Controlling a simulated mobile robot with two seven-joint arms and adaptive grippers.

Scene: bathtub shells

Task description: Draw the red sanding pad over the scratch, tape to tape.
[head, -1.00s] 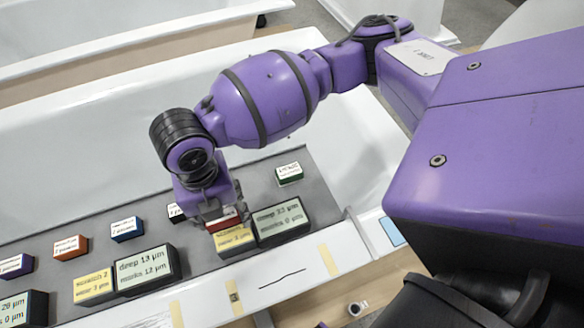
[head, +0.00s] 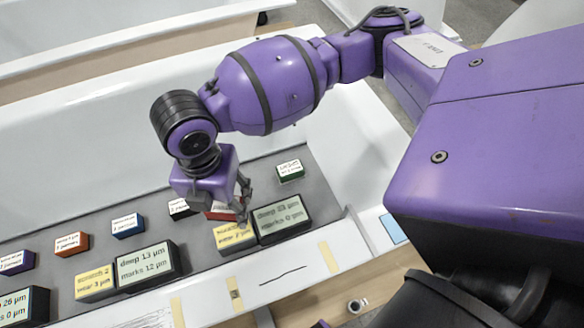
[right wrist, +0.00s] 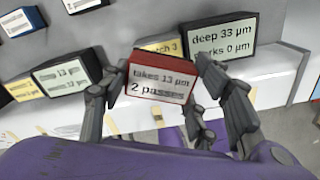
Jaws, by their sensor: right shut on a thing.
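The red sanding pad (head: 220,214) is between the fingers of my right gripper (head: 238,208), close behind the yellow scratch 3 card. In the right wrist view the red pad (right wrist: 160,80) reads "takes 13 µm, 2 passes", and my right gripper's fingers (right wrist: 158,84) are on either side of it. The scratch (head: 282,276) is a thin dark line on the white tub rim, between a left tape strip (head: 235,294) and a right tape strip (head: 329,257). The pad is apart from the scratch, farther back. My left gripper is out of view.
Blue (head: 128,226), orange (head: 71,244) and green (head: 290,171) blocks sit on the grey mat (head: 180,265). The rim around the scratch is clear.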

